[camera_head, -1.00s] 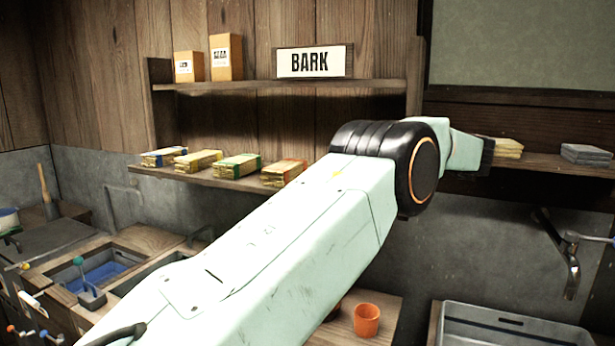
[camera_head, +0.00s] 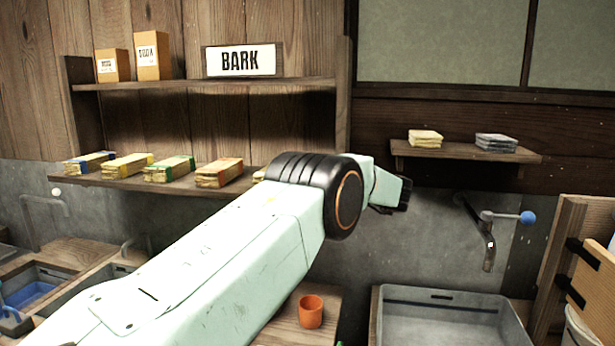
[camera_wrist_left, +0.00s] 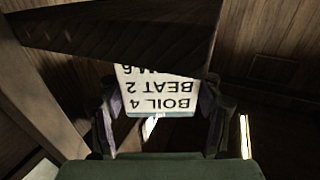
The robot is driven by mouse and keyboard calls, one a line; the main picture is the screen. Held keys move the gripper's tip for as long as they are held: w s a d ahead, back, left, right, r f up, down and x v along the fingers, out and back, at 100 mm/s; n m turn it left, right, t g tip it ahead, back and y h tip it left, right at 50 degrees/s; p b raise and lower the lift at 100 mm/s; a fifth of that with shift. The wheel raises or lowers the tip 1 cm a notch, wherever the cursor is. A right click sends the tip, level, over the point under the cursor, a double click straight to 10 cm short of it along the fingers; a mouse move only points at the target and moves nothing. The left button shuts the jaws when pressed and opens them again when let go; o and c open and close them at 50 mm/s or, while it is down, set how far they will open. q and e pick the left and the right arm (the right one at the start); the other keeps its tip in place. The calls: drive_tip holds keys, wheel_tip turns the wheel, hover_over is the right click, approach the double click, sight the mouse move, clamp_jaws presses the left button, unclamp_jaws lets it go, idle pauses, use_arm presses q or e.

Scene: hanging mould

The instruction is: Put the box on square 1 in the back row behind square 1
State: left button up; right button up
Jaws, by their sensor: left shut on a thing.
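My left gripper (camera_head: 393,198) is at the end of the pale green arm that comes in from the left, before the grey wall below the small right shelf. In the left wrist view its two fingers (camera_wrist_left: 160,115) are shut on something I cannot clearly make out. A white panel (camera_wrist_left: 158,95) with upside-down print, "BOIL 4" and "BEAT 2", shows between the fingers, its far part hidden by a dark board. I cannot tell whether the panel belongs to the held thing. No numbered squares can be made out. My right gripper is not in view.
Two brown boxes (camera_head: 148,56) and a BARK sign (camera_head: 242,60) stand on the upper shelf (camera_head: 200,84). Several banded bundles (camera_head: 170,169) lie on the lower shelf. The right shelf (camera_head: 460,152) holds two stacks. An orange cup (camera_head: 311,311) and a grey basin (camera_head: 445,296) are below.

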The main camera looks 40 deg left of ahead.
use_arm(q)
drive_tip(key=shift+w+f, duration=0.2)
drive_tip(key=shift+f, duration=0.05)
drive_tip(key=o, duration=1.3)
drive_tip(key=shift+s+r, duration=0.1)
drive_tip(key=shift+s, duration=0.1)
drive_tip(key=shift+c, duration=0.2)
drive_tip(key=shift+w, duration=0.15)
